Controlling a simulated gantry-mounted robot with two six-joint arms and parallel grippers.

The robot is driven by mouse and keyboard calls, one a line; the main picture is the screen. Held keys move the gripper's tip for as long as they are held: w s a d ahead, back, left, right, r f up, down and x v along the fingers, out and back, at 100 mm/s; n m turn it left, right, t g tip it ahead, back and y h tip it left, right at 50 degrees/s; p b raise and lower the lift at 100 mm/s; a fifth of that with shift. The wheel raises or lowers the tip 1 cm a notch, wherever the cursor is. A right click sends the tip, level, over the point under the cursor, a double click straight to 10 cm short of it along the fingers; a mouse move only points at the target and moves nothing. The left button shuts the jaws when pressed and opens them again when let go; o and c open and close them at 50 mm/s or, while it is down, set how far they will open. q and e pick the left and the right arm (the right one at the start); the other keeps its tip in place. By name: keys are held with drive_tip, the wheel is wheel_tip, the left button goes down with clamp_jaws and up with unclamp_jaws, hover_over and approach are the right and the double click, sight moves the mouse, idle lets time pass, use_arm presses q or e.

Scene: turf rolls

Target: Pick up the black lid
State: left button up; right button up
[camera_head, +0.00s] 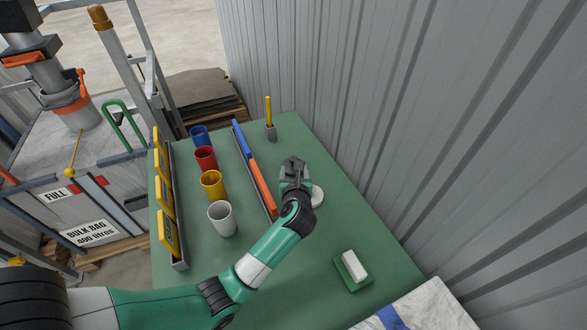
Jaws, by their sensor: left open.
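I cannot make out a black lid on the green table (325,240); one may be hidden beneath my gripper. My left gripper (293,164) is open above the table's middle, just right of the blue and orange bars, with its fingers toward the far end. A white round disc (318,195) lies beside its wrist, partly covered by it. What is directly under the gripper is hidden. My right gripper is not in view.
Blue (200,136), red (205,158), yellow (213,184) and white (222,218) cups stand in a row at left. A blue bar (242,140) and orange bar (262,186) lie in a rail. A green block with a white top (352,268) is nearer. A corrugated wall (430,130) borders the right.

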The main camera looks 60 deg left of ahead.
sight(293, 159)
use_arm(q)
drive_tip(key=b+x, duration=0.1)
drive_tip(key=x, duration=0.2)
drive_tip(key=shift+w+a+f, duration=0.1)
drive_tip(key=shift+a+f, duration=0.05)
drive_tip(key=shift+f, duration=0.05)
drive_tip(key=shift+w+a, duration=0.15)
drive_tip(key=shift+a, duration=0.05)
drive_tip(key=shift+a+f+b, duration=0.2)
drive_tip(key=shift+f+b, duration=0.05)
drive_tip(key=shift+b, duration=0.1)
drive_tip(key=b+x, duration=0.2)
drive_tip(key=x, duration=0.2)
drive_tip(key=shift+b, duration=0.3)
drive_tip(key=shift+w+a, duration=0.1)
drive_tip(key=shift+a, duration=0.2)
clamp_jaws()
